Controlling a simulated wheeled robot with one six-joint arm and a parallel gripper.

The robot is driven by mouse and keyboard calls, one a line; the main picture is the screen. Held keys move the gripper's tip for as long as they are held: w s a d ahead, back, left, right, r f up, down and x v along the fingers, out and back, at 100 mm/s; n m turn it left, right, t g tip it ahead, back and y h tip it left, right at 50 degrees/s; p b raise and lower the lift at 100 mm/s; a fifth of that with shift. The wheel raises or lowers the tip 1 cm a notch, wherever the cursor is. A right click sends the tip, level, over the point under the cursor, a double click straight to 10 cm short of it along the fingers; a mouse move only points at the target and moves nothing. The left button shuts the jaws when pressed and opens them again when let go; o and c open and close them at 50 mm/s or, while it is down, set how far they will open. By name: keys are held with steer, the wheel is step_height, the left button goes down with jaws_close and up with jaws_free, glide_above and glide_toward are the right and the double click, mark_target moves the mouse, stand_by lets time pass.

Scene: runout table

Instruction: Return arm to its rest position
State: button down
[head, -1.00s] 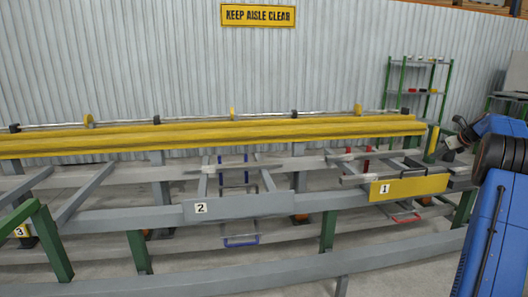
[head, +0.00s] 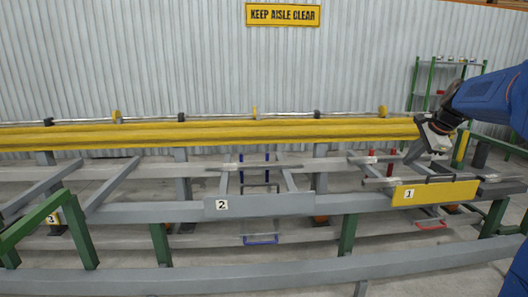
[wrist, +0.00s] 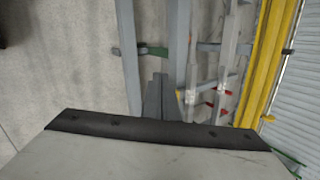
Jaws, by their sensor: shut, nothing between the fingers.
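My gripper (head: 411,158) is at the right of the head view, at the end of my blue arm. It points down and left, in front of the right end of the yellow beam and above the yellow plate marked 1 (head: 435,193). In the wrist view its grey fingers (wrist: 160,80) are together, with nothing visible between them. The wrist view looks down over the table rails and the floor. Whether the fingertips touch anything below cannot be told, but no contact shows.
The runout table has a grey plate marked 2 (head: 258,205), a long yellow beam (head: 240,132) and a grey front rail (head: 230,281). Red handles (head: 431,226) and a blue handle (head: 261,240) hang below. A green shelf rack (head: 447,82) stands at the back right.

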steer(key=s+a+f+n, duration=0.2)
steer(key=s+a+n, duration=0.4)
steer(key=s, duration=0.4)
steer(key=s+a+f+n, duration=0.2)
steer(key=s+a+n, duration=0.1)
steer(key=s+a, duration=0.55)
steer(key=s+a+f+n, duration=0.2)
steer(key=s+f+n, duration=0.3)
steer(key=s, duration=0.5)
steer(key=s+a+f+n+g+h, duration=0.1)
steer(key=s+a+f+n, duration=0.2)
steer(key=s+f, duration=0.5)
steer(key=s+n, duration=0.1)
steer(key=s, duration=0.2)
steer(key=shift+n, duration=0.4)
steer(key=shift+s, duration=0.1)
